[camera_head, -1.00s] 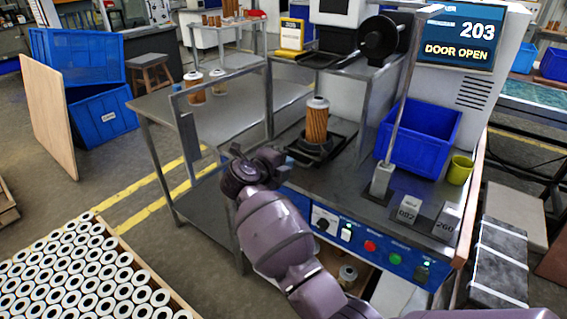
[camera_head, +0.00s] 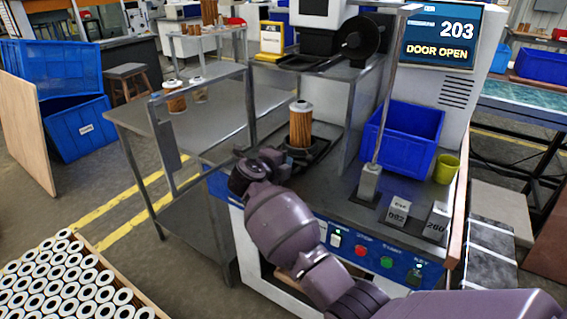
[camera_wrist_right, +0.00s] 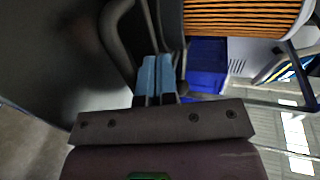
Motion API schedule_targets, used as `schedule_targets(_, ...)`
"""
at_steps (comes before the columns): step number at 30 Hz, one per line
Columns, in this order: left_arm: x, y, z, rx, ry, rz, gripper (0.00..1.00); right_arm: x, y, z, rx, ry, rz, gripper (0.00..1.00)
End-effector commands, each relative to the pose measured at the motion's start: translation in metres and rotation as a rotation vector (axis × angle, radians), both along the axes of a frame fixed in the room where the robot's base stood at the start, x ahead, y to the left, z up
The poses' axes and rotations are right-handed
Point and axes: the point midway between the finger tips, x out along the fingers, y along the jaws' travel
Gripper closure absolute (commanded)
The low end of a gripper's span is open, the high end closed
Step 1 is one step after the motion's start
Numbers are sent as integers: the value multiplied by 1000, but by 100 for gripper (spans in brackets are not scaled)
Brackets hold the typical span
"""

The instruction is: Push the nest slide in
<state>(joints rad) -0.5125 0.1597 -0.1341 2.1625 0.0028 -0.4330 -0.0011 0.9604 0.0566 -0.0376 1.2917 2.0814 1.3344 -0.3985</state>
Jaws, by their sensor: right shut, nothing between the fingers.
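The nest slide (camera_head: 318,156) is a dark, flat carriage on the machine's grey top. A filter cartridge (camera_head: 300,125) with orange-brown pleats and a pale cap stands upright on it. My right gripper (camera_head: 290,163) is at the slide's near left side, low beside the cartridge's base. In the right wrist view its blue fingertips (camera_wrist_right: 154,76) are together with nothing between them. The cartridge's pleats (camera_wrist_right: 245,16) show above and to the right there. A dark curved bar shows close to the fingers. I cannot tell whether the fingers touch the slide. My left gripper is not in view.
A grey door frame (camera_head: 207,125) stands left of the slide. A screen (camera_head: 440,37) reads 203, DOOR OPEN. A blue bin (camera_head: 403,142), a yellow-green cup (camera_head: 446,168) and a metal post (camera_head: 370,182) stand right.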

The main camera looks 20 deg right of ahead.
Motion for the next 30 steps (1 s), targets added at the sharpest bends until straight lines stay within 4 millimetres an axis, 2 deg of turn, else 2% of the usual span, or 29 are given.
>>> schedule_targets(5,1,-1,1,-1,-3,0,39,14,-16,2,2,-2,-2,100)
schedule_targets(15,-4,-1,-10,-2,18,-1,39,60,-77,-3,-1,4,-1,100)
schedule_targets(18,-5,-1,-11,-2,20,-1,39,69,-88,-3,0,4,0,100)
schedule_targets(30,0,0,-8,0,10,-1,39,73,-95,1,-1,-1,0,100)
